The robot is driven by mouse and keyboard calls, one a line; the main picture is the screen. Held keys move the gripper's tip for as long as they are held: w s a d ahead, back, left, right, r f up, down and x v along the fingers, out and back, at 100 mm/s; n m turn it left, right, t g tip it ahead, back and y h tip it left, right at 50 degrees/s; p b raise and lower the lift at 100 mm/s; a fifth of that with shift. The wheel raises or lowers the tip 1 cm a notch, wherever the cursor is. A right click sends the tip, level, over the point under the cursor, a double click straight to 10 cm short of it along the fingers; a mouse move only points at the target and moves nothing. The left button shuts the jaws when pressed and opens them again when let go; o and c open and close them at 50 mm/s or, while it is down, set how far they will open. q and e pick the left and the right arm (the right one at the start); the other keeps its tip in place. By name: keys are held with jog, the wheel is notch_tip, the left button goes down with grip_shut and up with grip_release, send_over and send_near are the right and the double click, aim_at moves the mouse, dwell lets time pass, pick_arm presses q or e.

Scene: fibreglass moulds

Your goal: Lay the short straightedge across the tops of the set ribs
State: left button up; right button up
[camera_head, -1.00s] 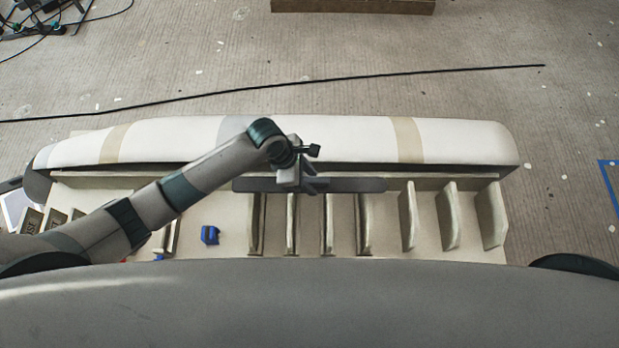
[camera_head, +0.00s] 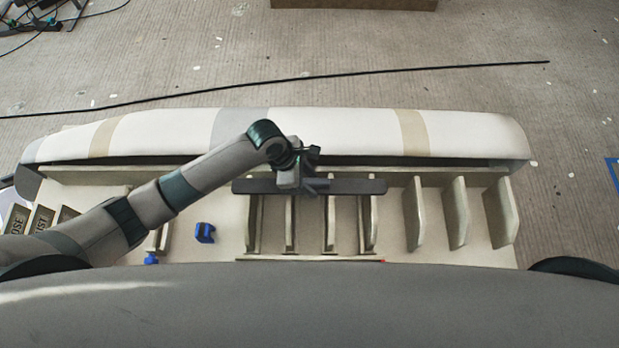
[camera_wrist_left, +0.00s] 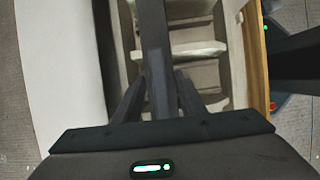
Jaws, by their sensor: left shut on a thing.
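The short straightedge (camera_head: 350,187) is a dark grey bar, lying left to right over the middle ribs in the head view. My left gripper (camera_head: 308,187) is shut on it near its middle. In the left wrist view the bar (camera_wrist_left: 155,45) runs between the two fingers (camera_wrist_left: 158,98). Several pale set ribs stand upright under the bar, such as this one (camera_head: 330,228). The bar covers their far parts from above. I cannot tell whether it touches their tops. My right gripper is not in view.
A long white mould (camera_head: 320,130) with tan and grey bands lies behind the ribs. More upright ribs (camera_head: 457,213) stand to the right, beyond the bar's end. A small blue block (camera_head: 205,233) lies left of the ribs. Labelled slots (camera_head: 42,220) are at far left.

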pick_arm(q)
jog(key=shift+f, duration=0.45)
dwell(0.5)
